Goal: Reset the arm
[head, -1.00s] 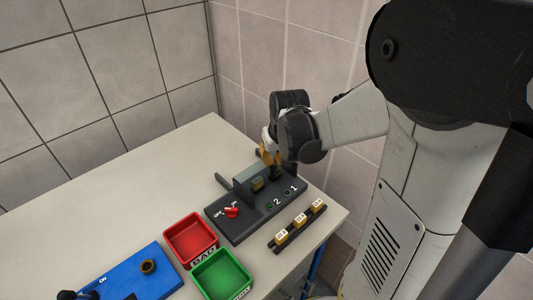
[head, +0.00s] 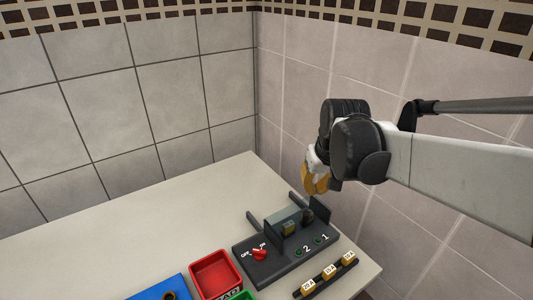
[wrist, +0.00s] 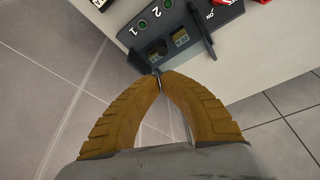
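My gripper (head: 316,184) is up in the air, just above and behind the dark sliding-jack device (head: 262,268) on the table. In the wrist view my gripper (wrist: 160,78) has its two yellow fingers bowed inward with the tips meeting, and nothing shows between them. The device carries a red switch (head: 259,254) with OFF and ON marks, green buttons numbered 1 and 2, and a grey housing with a small yellow labelled block (head: 289,229) in it. In the wrist view the device (wrist: 178,30) lies beyond the fingertips.
A rail with labelled yellow blocks (head: 329,273) lies at the table's front right. A red bin (head: 216,275), a partly cut-off green bin (head: 243,295) and a blue panel (head: 160,290) are at the front. Tiled walls stand behind; the table's left part (head: 120,250) is bare.

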